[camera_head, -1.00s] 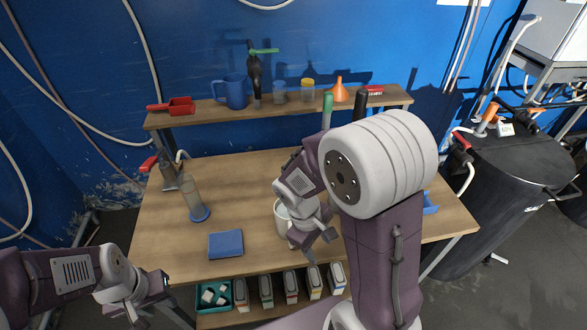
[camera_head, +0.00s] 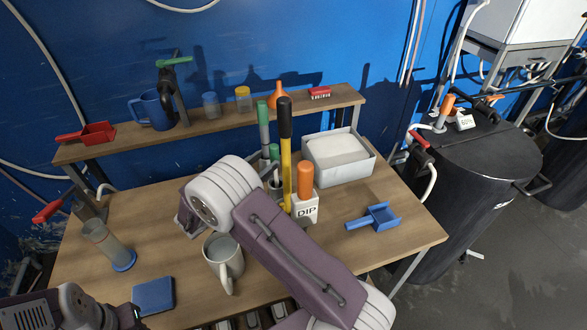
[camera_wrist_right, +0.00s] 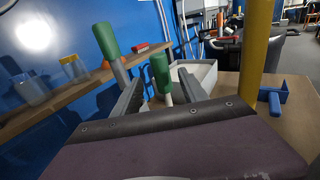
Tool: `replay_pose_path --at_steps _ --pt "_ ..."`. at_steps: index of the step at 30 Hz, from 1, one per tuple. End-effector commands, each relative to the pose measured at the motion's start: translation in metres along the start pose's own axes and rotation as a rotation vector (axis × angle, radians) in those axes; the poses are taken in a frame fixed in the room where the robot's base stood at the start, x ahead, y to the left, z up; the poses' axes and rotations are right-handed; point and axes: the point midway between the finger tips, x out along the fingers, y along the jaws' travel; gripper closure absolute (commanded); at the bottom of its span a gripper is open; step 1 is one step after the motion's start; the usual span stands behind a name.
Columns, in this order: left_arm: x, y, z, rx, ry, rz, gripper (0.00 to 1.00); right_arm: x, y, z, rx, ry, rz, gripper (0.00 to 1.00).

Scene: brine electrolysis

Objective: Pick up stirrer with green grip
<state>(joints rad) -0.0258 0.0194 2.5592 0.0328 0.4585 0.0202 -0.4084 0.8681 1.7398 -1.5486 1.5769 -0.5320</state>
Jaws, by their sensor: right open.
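Two green grips stand upright side by side in the head view: a taller one (camera_head: 263,124) on a grey shaft and a shorter one (camera_head: 274,153). I cannot tell for sure which is the stirrer. Their lower ends go into a holder mostly hidden by my right arm. In the right wrist view the shorter green grip (camera_wrist_right: 160,72) shows between the open fingers of my right gripper (camera_wrist_right: 162,78), with no clear contact. The taller grip (camera_wrist_right: 107,41) is outside the left finger. My left gripper (camera_head: 130,318) is low at the left, its jaws unclear.
A yellow rod with a black grip (camera_head: 285,125) and an orange-handled DIP holder (camera_head: 305,205) stand close to the right of the green grips. A white mug (camera_head: 222,262) is in front. A white tray (camera_head: 365,168) and blue scoop (camera_head: 375,218) lie right. A shelf (camera_head: 220,120) runs behind.

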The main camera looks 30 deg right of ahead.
Motion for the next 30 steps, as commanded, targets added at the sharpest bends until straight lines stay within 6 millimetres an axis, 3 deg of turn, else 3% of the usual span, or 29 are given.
replay_pose_path --at_steps 7,13,18,24,30 --pt "-0.001 0.0 0.0 -0.001 -0.001 0.0 0.64 0.003 0.002 0.002 -0.002 -0.009 0.007 0.49" --pt "-0.005 0.0 0.0 -0.001 -0.001 0.0 0.64 0.034 0.001 0.002 -0.002 -0.007 0.004 0.49" --pt "-0.007 0.0 0.0 -0.001 -0.001 0.0 0.64 0.044 0.001 0.002 -0.002 -0.007 0.004 0.49" --pt "-0.013 0.0 -0.001 -0.001 -0.001 0.0 0.64 0.08 -0.003 0.002 -0.003 -0.007 0.003 0.49" --pt "-0.013 0.0 -0.001 -0.001 -0.001 0.0 0.64 0.09 -0.002 0.001 -0.002 -0.006 0.007 0.49"
